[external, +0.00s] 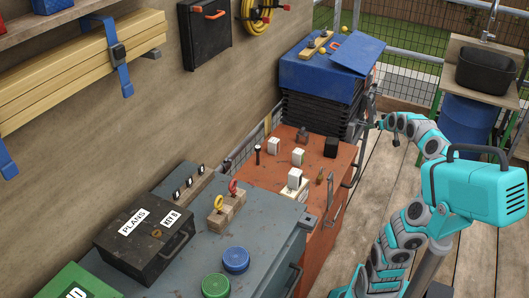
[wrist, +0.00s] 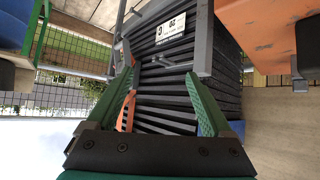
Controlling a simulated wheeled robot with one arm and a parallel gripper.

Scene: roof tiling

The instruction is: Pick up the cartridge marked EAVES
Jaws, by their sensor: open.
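No marking reading EAVES is legible in either view, so I cannot tell which object is the cartridge. Small white-faced blocks stand on the orange cabinet top in the external view: one at the middle (external: 298,157) and one nearer the front (external: 295,178). A dark block (external: 331,147) and a brownish one (external: 301,135) stand near them. My gripper (external: 374,124) is beyond the cabinet's right side, beside the black stack, apart from these blocks. In the wrist view my gripper (wrist: 160,75) has its green fingers spread, with nothing held between them.
The black ribbed stack (wrist: 172,100), with a white label, fills the wrist view's middle. The orange cabinet (wrist: 262,25) shows upper right. A grey cabinet (external: 265,245) holds a dark PLANS box (external: 143,240). A sink stand (external: 483,70) is at the back right. Open plank floor lies right of the cabinets.

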